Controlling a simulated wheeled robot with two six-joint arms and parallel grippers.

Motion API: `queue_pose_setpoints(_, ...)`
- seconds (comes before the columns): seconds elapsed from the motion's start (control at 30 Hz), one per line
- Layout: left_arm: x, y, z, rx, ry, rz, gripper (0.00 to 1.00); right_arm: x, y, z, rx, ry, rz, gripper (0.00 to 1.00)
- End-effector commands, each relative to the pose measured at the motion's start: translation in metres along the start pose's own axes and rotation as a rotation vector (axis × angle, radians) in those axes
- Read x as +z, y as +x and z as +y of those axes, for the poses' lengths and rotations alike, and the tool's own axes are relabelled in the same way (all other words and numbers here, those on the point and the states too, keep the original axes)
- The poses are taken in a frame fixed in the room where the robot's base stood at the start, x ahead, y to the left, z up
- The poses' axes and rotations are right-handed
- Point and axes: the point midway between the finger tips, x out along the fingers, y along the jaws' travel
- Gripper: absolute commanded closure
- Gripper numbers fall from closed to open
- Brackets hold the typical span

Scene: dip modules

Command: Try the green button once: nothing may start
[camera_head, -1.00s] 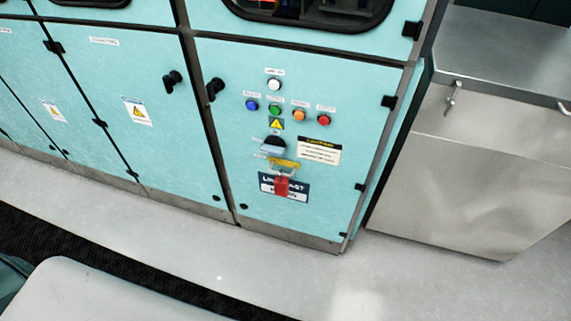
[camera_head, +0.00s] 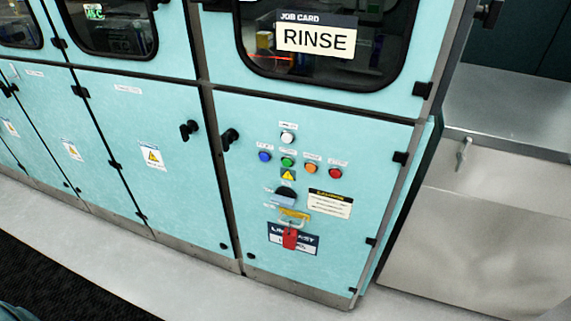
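The green button (camera_head: 287,162) sits in a row on the light-blue cabinet door (camera_head: 360,255). A blue button (camera_head: 264,157) is to its left; an orange button (camera_head: 310,168) and a red button (camera_head: 335,173) are to its right. A white lamp or button (camera_head: 287,138) is above it, and a yellow warning triangle (camera_head: 288,175) just below. Lower down is a dark rotary switch (camera_head: 286,197), with a yellow piece (camera_head: 294,214) and a red padlock or tag (camera_head: 290,238) under it. Neither gripper is in view.
A job card reading RINSE (camera_head: 315,38) is on the window above. A black door handle (camera_head: 229,139) projects left of the buttons. A metal counter unit (camera_head: 480,240) stands at the right. Pale floor (camera_head: 200,285) lies in front of the cabinets.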

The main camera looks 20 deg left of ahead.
Motion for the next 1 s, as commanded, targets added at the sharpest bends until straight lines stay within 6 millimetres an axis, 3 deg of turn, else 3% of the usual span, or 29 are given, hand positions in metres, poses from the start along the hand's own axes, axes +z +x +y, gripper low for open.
queue_pose_setpoints(0.03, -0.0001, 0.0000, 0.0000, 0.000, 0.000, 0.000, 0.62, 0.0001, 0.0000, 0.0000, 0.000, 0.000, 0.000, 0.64)
queue_pose_setpoints(0.23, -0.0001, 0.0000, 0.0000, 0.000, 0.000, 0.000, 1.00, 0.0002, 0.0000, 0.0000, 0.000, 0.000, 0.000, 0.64)
queue_pose_setpoints(1.0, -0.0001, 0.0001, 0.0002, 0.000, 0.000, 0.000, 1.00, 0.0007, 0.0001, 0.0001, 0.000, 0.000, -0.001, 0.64)
